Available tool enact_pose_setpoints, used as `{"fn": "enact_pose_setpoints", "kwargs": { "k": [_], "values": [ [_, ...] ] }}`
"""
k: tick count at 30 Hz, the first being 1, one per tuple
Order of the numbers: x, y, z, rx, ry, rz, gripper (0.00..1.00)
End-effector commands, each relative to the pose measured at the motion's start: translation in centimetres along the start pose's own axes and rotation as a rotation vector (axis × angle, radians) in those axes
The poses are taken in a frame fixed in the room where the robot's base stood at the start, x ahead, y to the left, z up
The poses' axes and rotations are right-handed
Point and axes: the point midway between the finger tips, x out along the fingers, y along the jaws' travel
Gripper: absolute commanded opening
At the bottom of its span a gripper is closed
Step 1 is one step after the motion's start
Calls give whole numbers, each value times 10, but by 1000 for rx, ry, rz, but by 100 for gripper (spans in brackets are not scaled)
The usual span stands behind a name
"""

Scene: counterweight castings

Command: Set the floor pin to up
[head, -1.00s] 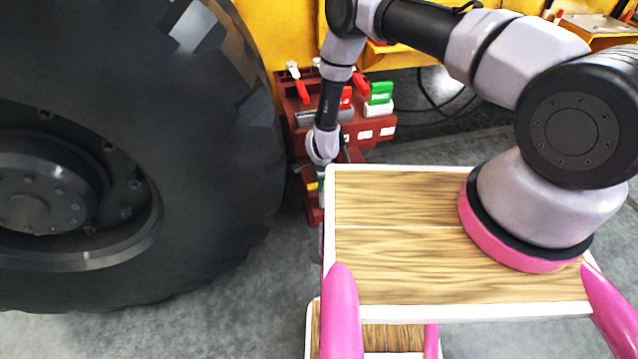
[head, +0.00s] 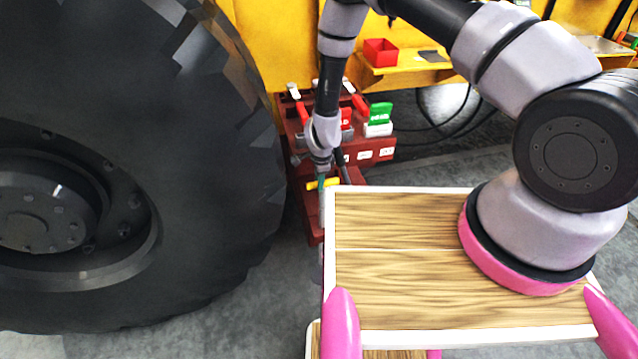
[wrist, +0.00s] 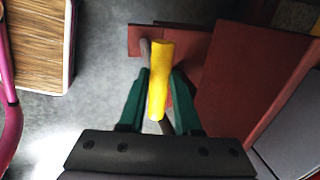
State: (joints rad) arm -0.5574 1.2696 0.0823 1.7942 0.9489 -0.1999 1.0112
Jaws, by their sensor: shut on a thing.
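The floor pin shows as a yellow grip on a grey bent rod. In the wrist view the yellow grip (wrist: 159,60) stands between the two green fingers of my gripper (wrist: 159,88), which are shut on it. In the head view a bit of the yellow grip (head: 331,183) shows at my gripper (head: 321,180), low beside the dark red casting (head: 308,215). The lower end of the pin is hidden, so I cannot tell its seat.
A large black tyre (head: 200,150) stands close on the left. The red casting carries red clamps and a green-and-white block (head: 379,115). A yellow shelf (head: 400,72) with a red bin (head: 381,52) is behind. My wooden deck fills the front.

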Motion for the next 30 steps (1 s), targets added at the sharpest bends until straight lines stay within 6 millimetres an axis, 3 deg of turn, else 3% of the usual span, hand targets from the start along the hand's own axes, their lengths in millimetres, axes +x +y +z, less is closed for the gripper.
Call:
{"fn": "enact_pose_setpoints", "kwargs": {
  "k": [1,2,4,17,30],
  "values": [
    [-2,-3,1,0,-2,-5,0],
    [-2,-3,1,0,-2,-5,36],
    [-2,-3,1,0,-2,-5,61],
    [-9,-2,0,0,-1,-3,61],
    [-90,-2,1,-2,-1,-5,61]
  ]
}}
